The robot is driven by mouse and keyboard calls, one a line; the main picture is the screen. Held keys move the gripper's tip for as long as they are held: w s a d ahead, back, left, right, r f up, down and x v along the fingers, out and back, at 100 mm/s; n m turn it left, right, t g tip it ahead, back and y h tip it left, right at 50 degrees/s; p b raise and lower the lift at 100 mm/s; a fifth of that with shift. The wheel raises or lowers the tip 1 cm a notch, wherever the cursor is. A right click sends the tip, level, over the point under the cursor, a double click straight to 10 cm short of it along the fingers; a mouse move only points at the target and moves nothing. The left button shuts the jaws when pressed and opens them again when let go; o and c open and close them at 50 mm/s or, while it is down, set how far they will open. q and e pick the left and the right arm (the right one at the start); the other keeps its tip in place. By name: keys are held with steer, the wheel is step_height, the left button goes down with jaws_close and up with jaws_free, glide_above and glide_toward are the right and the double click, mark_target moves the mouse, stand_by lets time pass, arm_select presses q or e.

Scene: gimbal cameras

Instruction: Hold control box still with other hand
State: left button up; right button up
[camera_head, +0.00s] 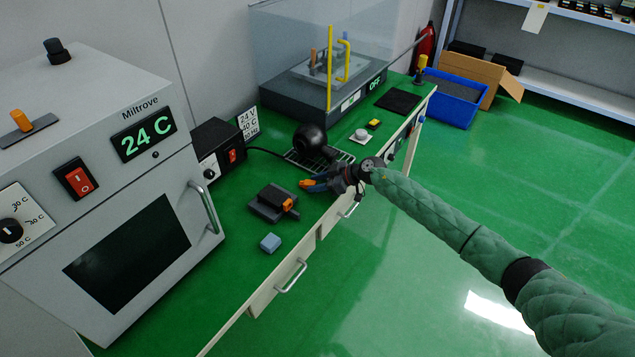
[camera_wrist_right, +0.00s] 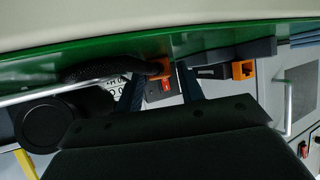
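The black control box (camera_head: 208,152) stands on the green bench beside the large grey oven, with a knob and a red switch on its front. A black cable runs from it toward a round black thing. In the right wrist view, its red switch (camera_wrist_right: 166,86) shows between my fingers, beyond them. My right gripper (camera_head: 308,183) is over the bench near its front edge, right of the box and apart from it. Its blue fingers (camera_wrist_right: 160,80) stand apart. An orange-ended black handle (camera_wrist_right: 115,70) shows by the fingertips; contact is unclear. My left gripper is not in view.
The grey oven (camera_head: 150,90) reads 24 C. The round black thing (camera_head: 310,137) is by a wire rack (camera_head: 334,158). A dark block with an orange part (camera_head: 272,204) and a blue block (camera_head: 270,243) lie in front. A clear-walled machine (camera_head: 310,95) stands behind.

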steer(key=shift+o, duration=0.9)
steer(key=shift+d, duration=0.2)
steer(key=shift+s+d+r, duration=0.1)
steer(key=shift+d+r, duration=0.1)
steer(key=shift+d, duration=0.25)
steer(key=b+v, duration=0.2)
steer(key=v, duration=0.3)
steer(key=shift+d+r, duration=0.1)
steer(key=shift+d, duration=0.05)
steer(key=shift+s+d+r, duration=0.2)
steer(key=shift+d+r, duration=0.1)
steer(key=shift+d, duration=0.1)
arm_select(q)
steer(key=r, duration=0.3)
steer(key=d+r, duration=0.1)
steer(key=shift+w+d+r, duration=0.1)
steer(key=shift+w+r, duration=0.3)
